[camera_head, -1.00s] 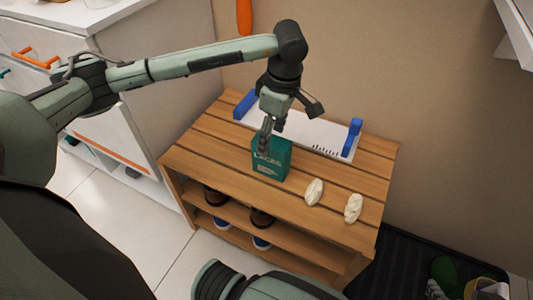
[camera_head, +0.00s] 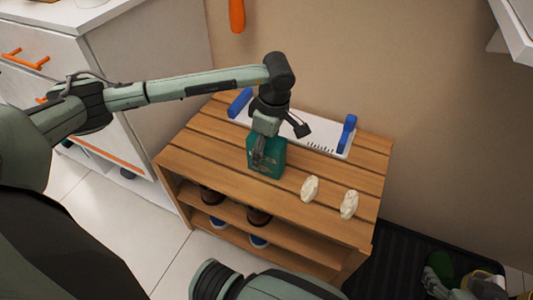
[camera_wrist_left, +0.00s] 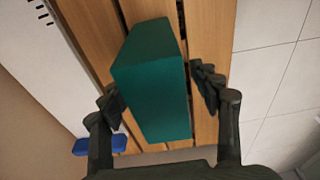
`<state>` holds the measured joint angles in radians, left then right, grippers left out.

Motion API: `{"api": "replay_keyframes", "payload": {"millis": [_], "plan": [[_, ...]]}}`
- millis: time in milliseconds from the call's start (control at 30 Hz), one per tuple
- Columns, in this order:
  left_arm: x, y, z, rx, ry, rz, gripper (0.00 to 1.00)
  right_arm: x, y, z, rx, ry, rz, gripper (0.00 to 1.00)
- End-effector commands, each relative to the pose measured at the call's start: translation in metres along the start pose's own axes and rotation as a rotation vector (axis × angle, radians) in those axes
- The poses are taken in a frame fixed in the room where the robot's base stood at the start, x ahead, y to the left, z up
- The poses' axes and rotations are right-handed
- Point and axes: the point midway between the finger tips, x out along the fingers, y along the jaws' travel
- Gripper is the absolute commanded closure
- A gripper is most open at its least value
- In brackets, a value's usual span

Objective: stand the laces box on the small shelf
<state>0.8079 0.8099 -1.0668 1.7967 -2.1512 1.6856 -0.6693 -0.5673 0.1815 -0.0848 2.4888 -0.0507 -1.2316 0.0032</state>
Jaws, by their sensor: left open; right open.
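The laces box (camera_head: 275,163) is dark green and stands upright on the slatted wooden bench (camera_head: 205,137). My left gripper (camera_head: 261,152) is lowered over it from above, open, hiding most of its lettering. In the left wrist view the fingers lie on either side of the box (camera_wrist_left: 152,75), with a visible gap on the right; contact on the left is unclear. A small white shelf-like board (camera_head: 318,136) with blue end pieces (camera_head: 347,134) lies behind the box along the wall. My right gripper is not in view.
Two cream-coloured twisted bundles (camera_head: 310,188) (camera_head: 349,204) lie right of the box. Shoes (camera_head: 258,217) stand on the bench's lower level. A white cabinet (camera_head: 150,75) is at left, a dark mat (camera_head: 395,255) at right. A white ledge (camera_head: 515,30) juts in at top right.

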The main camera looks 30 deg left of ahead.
Motion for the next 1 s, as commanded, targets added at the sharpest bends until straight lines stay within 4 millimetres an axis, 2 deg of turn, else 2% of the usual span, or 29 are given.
{"api": "replay_keyframes", "payload": {"millis": [633, 1000], "plan": [[0.0042, 0.0, 0.0003, 0.0, 0.0, 0.0, 0.37, 0.0049, -0.0007, 0.006, -0.003, -0.006, 0.0, 0.41], [0.0043, 0.0, 0.0004, 0.0, 0.0, 0.0, 0.82, 0.0049, -0.0007, 0.006, -0.003, -0.006, 0.0, 0.41]]}}
